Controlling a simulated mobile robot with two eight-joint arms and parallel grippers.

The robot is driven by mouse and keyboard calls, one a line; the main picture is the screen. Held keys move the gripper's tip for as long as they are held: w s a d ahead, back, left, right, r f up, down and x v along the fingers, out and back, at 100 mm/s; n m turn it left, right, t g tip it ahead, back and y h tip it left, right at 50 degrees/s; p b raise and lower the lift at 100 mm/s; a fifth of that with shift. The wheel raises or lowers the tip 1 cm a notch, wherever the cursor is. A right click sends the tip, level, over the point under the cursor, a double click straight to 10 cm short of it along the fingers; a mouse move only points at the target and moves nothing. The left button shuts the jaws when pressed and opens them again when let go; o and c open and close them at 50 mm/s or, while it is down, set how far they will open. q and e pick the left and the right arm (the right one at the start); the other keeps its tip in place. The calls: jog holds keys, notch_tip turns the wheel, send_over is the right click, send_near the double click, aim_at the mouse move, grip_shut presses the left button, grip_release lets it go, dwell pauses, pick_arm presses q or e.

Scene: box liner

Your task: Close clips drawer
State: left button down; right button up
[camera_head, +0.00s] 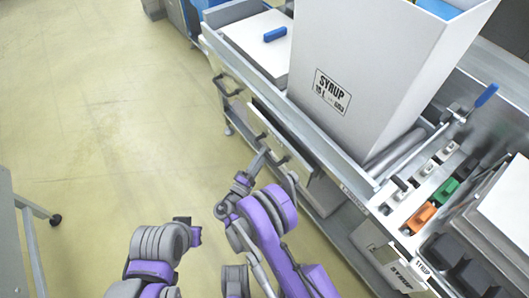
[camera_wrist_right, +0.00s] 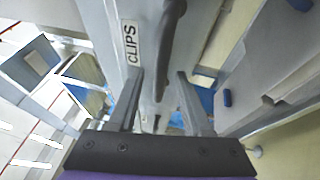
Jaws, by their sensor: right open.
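The clips drawer shows in the right wrist view as a grey front with a white "CLIPS" label (camera_wrist_right: 132,43) and a dark curved handle (camera_wrist_right: 171,38). My right gripper (camera_wrist_right: 158,98) is open there, its two fingers spread on either side of the lower part of the drawer front. Whether the fingers touch it, I cannot tell. In the head view my right gripper (camera_head: 261,157) is at the side of the workbench, close to the drawer fronts (camera_head: 280,128).
A tall white syrup box (camera_head: 350,60) stands on the workbench. A blue-handled tool (camera_head: 275,34) lies on the white surface at the bench's far end. Orange and green items (camera_head: 425,214) sit at the right. The yellowish floor (camera_head: 100,120) left of the bench is mostly free.

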jog(key=shift+x, duration=1)
jog(key=shift+c, duration=0.2)
grip_shut()
dwell(0.6)
